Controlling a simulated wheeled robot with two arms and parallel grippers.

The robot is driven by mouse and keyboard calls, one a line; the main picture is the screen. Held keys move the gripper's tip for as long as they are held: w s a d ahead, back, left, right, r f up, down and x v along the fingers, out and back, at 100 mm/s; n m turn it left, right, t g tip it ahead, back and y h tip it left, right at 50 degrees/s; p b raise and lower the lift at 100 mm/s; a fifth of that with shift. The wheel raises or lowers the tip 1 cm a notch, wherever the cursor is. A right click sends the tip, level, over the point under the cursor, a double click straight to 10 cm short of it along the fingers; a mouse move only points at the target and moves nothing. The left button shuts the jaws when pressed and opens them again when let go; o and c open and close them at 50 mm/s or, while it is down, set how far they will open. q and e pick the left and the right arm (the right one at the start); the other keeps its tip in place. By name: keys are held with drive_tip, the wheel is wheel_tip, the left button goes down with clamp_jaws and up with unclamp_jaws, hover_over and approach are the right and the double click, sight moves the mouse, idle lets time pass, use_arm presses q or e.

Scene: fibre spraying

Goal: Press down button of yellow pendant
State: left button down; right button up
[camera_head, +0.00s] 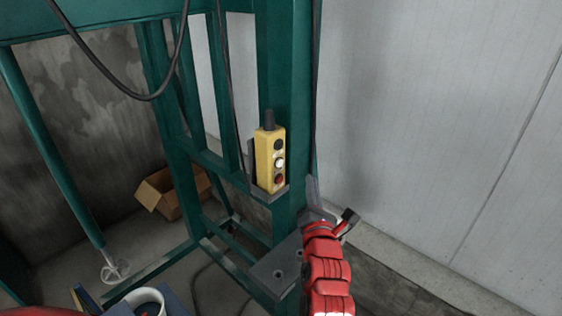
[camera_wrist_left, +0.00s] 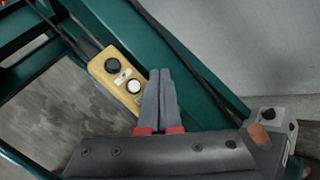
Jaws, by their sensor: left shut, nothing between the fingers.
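The yellow pendant (camera_head: 262,163) stands upright in a dark holder on a green post. A black button (camera_head: 278,145) is at the top, a white button (camera_head: 280,162) in the middle and a red button (camera_head: 280,180) at the bottom. My left gripper (camera_head: 312,187) is shut and empty, to the right of the pendant's lower part. In the left wrist view the pendant (camera_wrist_left: 100,72) shows its black button (camera_wrist_left: 112,66) and white button (camera_wrist_left: 134,87). The shut fingers (camera_wrist_left: 160,85) cover its lower end there, so the red button is hidden. Contact cannot be told. My right gripper is out of view.
The green steel frame (camera_head: 285,60) surrounds the pendant, with a grey plate (camera_head: 277,268) below it. A black cable (camera_head: 120,92) hangs at the upper left. A cardboard box (camera_head: 160,195) lies behind the frame. A pale wall (camera_head: 430,100) fills the right side.

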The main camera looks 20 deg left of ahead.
sight(280, 163)
use_arm(q)
drive_tip(key=w+a+p, duration=0.2)
drive_tip(key=a+p, duration=0.1)
drive_tip(key=a, duration=0.3)
drive_tip(key=shift+a+p, duration=0.2)
drive_tip(key=shift+p, duration=0.1)
drive_tip(key=shift+w, duration=0.15)
idle(1.6)
drive_tip(key=shift+w+a+p, duration=0.1)
drive_tip(key=shift+a+p, duration=0.3)
drive_tip(key=shift+p, duration=0.4)
